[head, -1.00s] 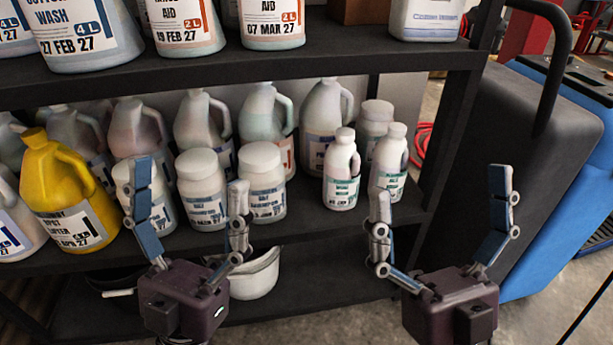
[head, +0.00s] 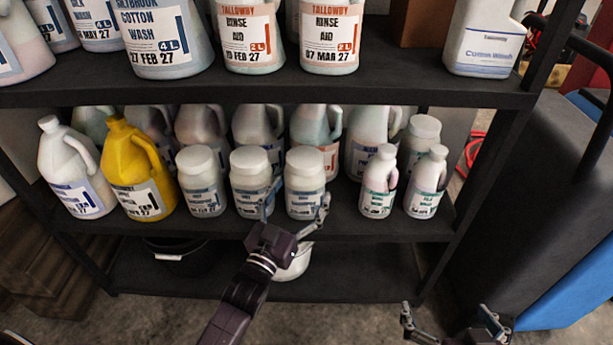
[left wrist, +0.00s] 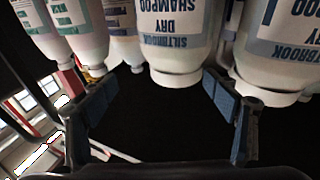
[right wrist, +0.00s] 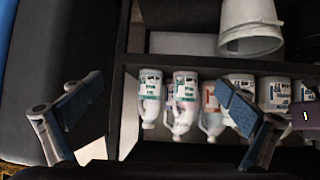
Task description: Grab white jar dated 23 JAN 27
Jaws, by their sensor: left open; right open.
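Three white jars with white lids stand in a row on the middle shelf in the head view: a left jar (head: 203,184), a middle jar (head: 250,166) and a right jar (head: 305,170). Their dates are too small to read surely. In the left wrist view, upside down, a jar labelled Siltbrook dry shampoo (left wrist: 178,45) shows beyond and between the open fingers (left wrist: 160,103). My right gripper (head: 448,316) is open and empty, low at the right, away from the shelf.
A yellow jug (head: 137,170) and a white jug (head: 72,170) stand left of the jars, two small white bottles (head: 378,182) to the right. Jugs and another white jar (head: 420,137) stand behind. The upper shelf (head: 400,82) overhangs. A white bucket (right wrist: 250,22) is below.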

